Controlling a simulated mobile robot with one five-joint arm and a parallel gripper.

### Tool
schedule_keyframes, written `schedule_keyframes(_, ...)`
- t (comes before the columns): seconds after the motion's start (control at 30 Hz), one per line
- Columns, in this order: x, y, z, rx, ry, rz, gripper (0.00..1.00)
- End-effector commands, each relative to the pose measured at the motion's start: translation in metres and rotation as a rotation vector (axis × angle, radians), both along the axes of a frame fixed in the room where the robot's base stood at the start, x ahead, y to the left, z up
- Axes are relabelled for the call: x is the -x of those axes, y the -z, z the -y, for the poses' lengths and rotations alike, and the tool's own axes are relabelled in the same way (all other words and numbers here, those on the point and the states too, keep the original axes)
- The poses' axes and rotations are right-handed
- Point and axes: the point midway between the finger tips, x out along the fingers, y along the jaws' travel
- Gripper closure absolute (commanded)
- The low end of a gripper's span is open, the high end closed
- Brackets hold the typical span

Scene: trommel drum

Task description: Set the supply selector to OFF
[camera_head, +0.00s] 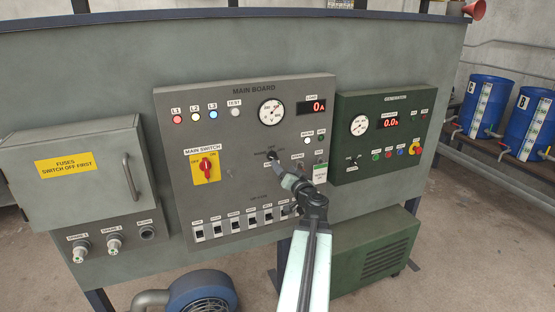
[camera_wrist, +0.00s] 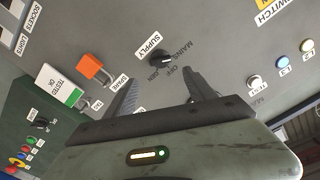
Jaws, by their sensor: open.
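The supply selector (camera_wrist: 160,60) is a small dark round knob on the grey main board, with a SUPPLY label beside it and MAINS, OFF and GEN marks around it. A light mark shows on the knob, but I cannot tell surely which position it points to. In the wrist view my gripper (camera_wrist: 160,77) is open and empty. Its two fingers point at the board, with the knob seen between and just beyond the tips. I see no clear contact.
The red main switch (camera_head: 206,167) on a yellow plate sits left of the selector. A row of small switches (camera_head: 252,219) lies below. An orange padlock (camera_wrist: 93,68) and a TESTED OK tag (camera_wrist: 60,86) hang nearby. The green generator panel (camera_head: 384,155) stands at right.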

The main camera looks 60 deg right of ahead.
Motion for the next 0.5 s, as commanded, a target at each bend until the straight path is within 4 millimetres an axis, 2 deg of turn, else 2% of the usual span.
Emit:
schedule_keyframes(0.17,-0.009,0.000,0.007,0.000,-0.003,-0.001,0.36)
schedule_keyframes(0.5,-0.058,0.000,0.042,-0.001,-0.005,-0.002,0.36)
